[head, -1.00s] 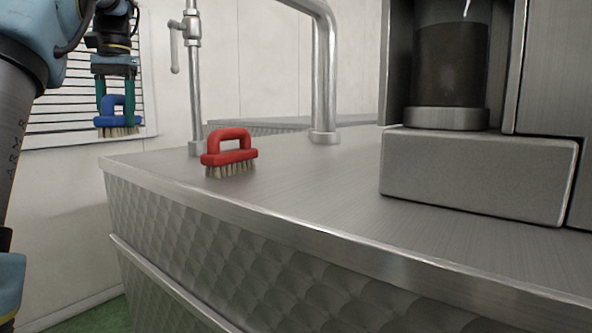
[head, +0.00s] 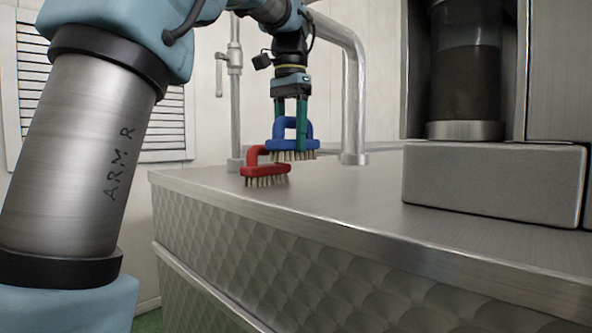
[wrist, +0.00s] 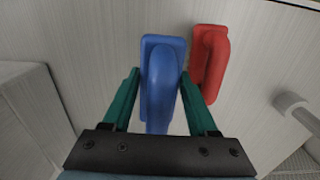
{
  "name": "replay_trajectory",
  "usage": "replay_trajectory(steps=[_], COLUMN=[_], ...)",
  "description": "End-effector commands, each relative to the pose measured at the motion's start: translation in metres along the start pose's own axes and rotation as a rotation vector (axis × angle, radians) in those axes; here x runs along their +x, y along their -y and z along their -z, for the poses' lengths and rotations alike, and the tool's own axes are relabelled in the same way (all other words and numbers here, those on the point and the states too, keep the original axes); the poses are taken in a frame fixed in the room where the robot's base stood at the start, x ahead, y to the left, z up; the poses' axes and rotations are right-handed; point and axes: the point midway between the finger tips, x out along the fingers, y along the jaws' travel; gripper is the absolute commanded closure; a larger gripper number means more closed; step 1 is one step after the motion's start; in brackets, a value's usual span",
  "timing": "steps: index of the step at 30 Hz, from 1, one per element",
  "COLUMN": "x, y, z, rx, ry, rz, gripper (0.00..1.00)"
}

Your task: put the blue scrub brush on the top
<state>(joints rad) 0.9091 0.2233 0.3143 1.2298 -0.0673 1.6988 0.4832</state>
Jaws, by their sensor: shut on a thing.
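The blue scrub brush (head: 292,144) has a looped handle and pale bristles. My gripper (head: 290,128) is shut on its handle, with the bristles facing down, over the steel top (head: 360,205) of the cabinet. Whether the bristles touch the top I cannot tell. In the wrist view the blue brush (wrist: 162,80) lies between my green fingers (wrist: 155,95). A red scrub brush (head: 265,170) stands on the top, bristles down, in front and to the left of the blue one in the head view. In the wrist view the red brush (wrist: 209,65) is close on the right.
A steel pipe (head: 355,100) rises from the top just right of my gripper. A thinner pipe with a valve (head: 235,90) stands behind left. A grey block (head: 492,185) under a dark glass cylinder (head: 466,75) fills the right. The top's front middle is clear.

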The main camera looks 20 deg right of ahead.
Motion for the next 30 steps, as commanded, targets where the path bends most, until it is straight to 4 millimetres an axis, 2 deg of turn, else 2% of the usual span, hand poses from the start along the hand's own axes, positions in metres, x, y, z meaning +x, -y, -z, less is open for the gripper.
replay_trajectory(steps=[5,12,25,26,28,30], x=[0.016,0.049,0.058,0.057,0.057,0.057], y=[0.000,-0.001,0.000,0.000,0.000,0.000], z=[0.000,-0.001,0.000,0.000,0.000,0.000], rx=[0.000,0.000,-0.001,-0.001,-0.001,-0.001], ry=[0.000,0.001,-0.001,-0.001,-0.001,-0.001], rz=[0.000,0.000,0.001,0.001,0.001,0.001], gripper=[1.00,1.00,1.00,0.38,0.30,0.28])
